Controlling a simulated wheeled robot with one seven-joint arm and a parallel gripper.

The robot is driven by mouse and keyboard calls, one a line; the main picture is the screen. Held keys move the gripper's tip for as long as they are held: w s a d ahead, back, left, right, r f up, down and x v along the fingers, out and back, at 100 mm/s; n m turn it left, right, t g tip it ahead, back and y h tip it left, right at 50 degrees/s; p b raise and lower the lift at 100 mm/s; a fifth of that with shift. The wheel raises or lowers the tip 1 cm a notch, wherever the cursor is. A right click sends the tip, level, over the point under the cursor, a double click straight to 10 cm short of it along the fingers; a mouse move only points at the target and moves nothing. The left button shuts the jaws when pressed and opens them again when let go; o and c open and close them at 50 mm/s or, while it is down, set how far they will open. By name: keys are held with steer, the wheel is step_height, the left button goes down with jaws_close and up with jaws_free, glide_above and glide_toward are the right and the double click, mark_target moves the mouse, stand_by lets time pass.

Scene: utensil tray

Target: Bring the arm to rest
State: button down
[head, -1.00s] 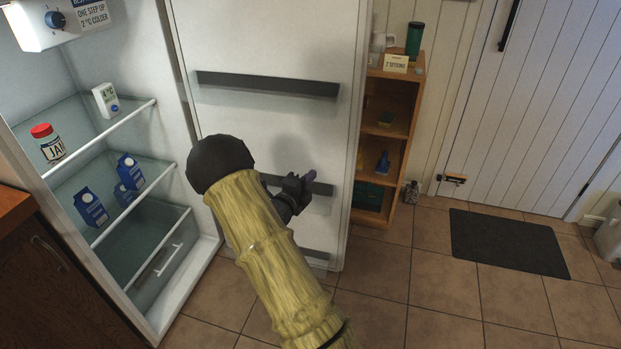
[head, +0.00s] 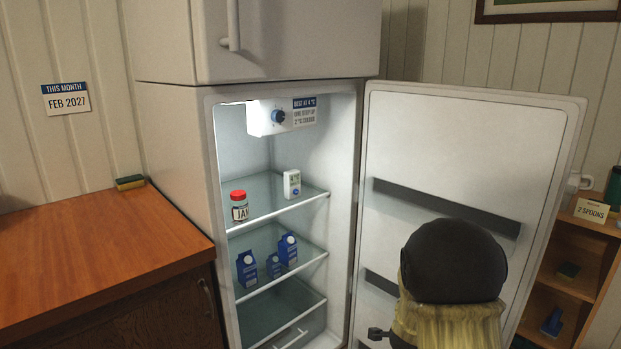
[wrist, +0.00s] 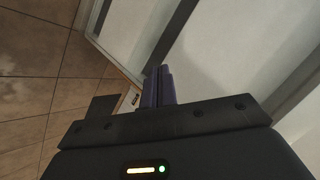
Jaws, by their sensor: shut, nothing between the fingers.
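My gripper (wrist: 158,86) shows in the wrist view with its two dark fingers together and nothing between them. In the head view my arm rises at the lower right, in front of the open fridge door (head: 440,140). The gripper's fingertips cannot be made out there; only a small dark part of my arm's end shows low, left of the sleeve. In the wrist view, pale panels that look like the fridge door lie above and to the right of the fingers. I cannot tell how far they are from the fingertips.
A wooden counter (head: 90,250) is at left, a wooden shelf unit (head: 590,245) at right. Tiled floor (wrist: 45,50) shows in the wrist view.

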steer(key=s+a+r+n+g+y, duration=0.1)
steer(key=s+a+n+g+y, duration=0.1)
steer(key=s+a+n, duration=0.35)
steer(key=s+a+r+n+g+y, duration=0.1)
steer(key=s+a+n+g, duration=0.1)
steer(key=s+n, duration=0.55)
steer(key=s+a+r+n+g+y, duration=0.1)
steer(key=s+a+n+g+y, duration=0.2)
steer(key=s, duration=0.5)
step_height(320, 180, up, 29)
steer(key=n+t+h+p, duration=0.1)
steer(key=p, duration=2.8)
steer(key=shift+s+a, duration=0.2)
steer(key=shift+s, duration=0.15)
